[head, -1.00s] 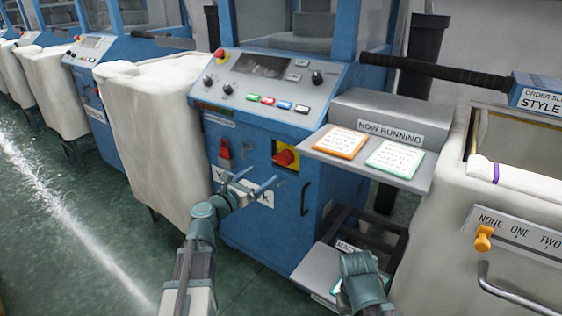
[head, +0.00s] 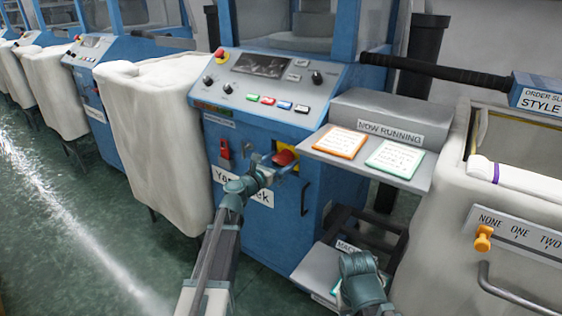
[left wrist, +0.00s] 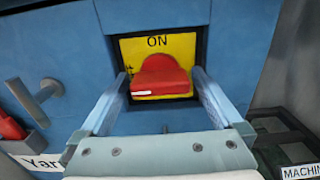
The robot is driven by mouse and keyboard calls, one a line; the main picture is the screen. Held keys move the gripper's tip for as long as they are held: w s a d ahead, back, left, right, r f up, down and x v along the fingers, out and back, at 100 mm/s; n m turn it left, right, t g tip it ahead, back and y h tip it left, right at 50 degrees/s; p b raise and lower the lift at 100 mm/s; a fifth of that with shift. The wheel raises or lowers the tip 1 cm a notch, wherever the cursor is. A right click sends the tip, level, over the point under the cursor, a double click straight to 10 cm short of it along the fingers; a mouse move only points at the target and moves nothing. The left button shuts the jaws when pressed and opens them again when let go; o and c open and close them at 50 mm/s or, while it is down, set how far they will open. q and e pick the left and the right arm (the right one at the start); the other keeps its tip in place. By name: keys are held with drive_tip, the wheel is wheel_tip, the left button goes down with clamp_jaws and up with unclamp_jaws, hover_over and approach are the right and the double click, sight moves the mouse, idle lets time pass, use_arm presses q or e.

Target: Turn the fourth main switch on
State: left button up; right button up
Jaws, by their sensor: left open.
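The main switch is a red knob (head: 284,158) on a yellow plate (left wrist: 182,52) on the front of the nearest blue machine. In the left wrist view the red knob (left wrist: 162,76) sits below the word ON, and its white mark is at its lower left. My left gripper (head: 272,164) is open in front of the switch. In the left wrist view its two fingers stand on either side of the knob; I cannot tell whether they touch it. My right gripper (head: 362,278) is low at the right, and its fingers do not show clearly.
A red switch (head: 224,150) is left of the knob, and a dark handle (head: 305,198) is to its right. A grey shelf (head: 412,183) with an orange card (head: 340,143) and a green card (head: 394,158) juts out at the right. White bins (head: 150,140) stand left.

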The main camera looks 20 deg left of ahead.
use_arm(q)
drive_tip(key=shift+c, duration=0.3)
drive_tip(key=c, duration=1.1)
drive_tip(key=m, duration=1.4)
drive_tip(key=shift+d, duration=0.1)
drive_tip(key=shift+m, duration=1.9)
drive_tip(key=shift+f, duration=0.1)
